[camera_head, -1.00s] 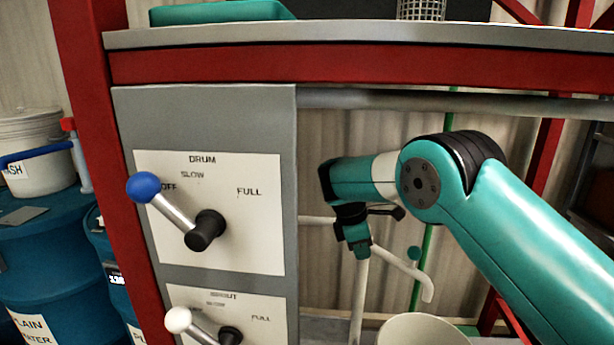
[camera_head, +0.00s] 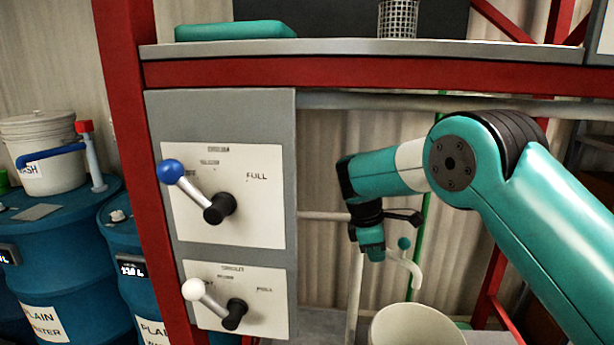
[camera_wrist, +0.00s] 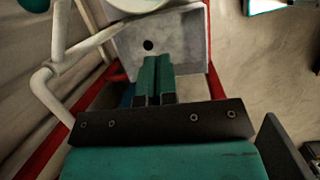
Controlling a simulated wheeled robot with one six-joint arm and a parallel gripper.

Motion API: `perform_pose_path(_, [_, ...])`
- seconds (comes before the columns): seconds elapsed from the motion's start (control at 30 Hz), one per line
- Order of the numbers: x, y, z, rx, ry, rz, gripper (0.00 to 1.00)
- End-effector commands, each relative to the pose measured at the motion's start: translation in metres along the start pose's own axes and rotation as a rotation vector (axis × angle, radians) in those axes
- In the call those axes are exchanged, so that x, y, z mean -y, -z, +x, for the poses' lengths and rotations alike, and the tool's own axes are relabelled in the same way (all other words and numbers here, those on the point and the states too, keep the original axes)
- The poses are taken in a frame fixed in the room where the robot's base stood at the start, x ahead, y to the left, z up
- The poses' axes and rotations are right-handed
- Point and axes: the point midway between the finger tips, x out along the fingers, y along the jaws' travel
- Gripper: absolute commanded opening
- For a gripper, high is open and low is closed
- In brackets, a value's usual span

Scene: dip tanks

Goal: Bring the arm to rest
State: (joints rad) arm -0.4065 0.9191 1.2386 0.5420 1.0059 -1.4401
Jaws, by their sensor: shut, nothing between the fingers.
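My teal arm reaches in from the right in the head view, bent at its elbow. My gripper (camera_head: 372,252) hangs downward at its end, in front of the pipes under the shelf and right of the grey lever panel (camera_head: 270,102). In the wrist view my gripper (camera_wrist: 155,70) has its two teal fingers side by side, shut and empty. They point over a grey basin (camera_wrist: 192,45) with a dark round hole. My gripper seems apart from everything around it, though the gap to the curved spout (camera_head: 412,268) is hard to judge.
The panel carries a blue-knobbed lever (camera_head: 172,171) and a white-knobbed lever (camera_head: 193,289). A white bucket (camera_head: 412,328) stands below my gripper. Blue drums (camera_head: 65,240) stand at left, one bearing a white WASH pail (camera_head: 45,150). A red-edged shelf (camera_head: 380,75) spans above.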

Motion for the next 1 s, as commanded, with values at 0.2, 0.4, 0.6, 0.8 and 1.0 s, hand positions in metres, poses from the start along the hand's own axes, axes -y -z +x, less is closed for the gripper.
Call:
perform_pose_path(0.2, [0.011, -0.047, -0.012, -0.027, -0.022, 0.192, 0.00])
perform_pose_path(0.4, [0.044, -0.106, -0.023, -0.088, -0.039, 0.476, 0.00])
perform_pose_path(0.6, [0.117, -0.164, -0.029, -0.207, -0.015, 0.881, 0.00])
perform_pose_path(0.8, [0.185, -0.189, -0.029, -0.305, 0.043, 1.194, 0.00])
perform_pose_path(1.0, [0.241, -0.184, -0.033, -0.403, 0.128, 1.377, 0.00])
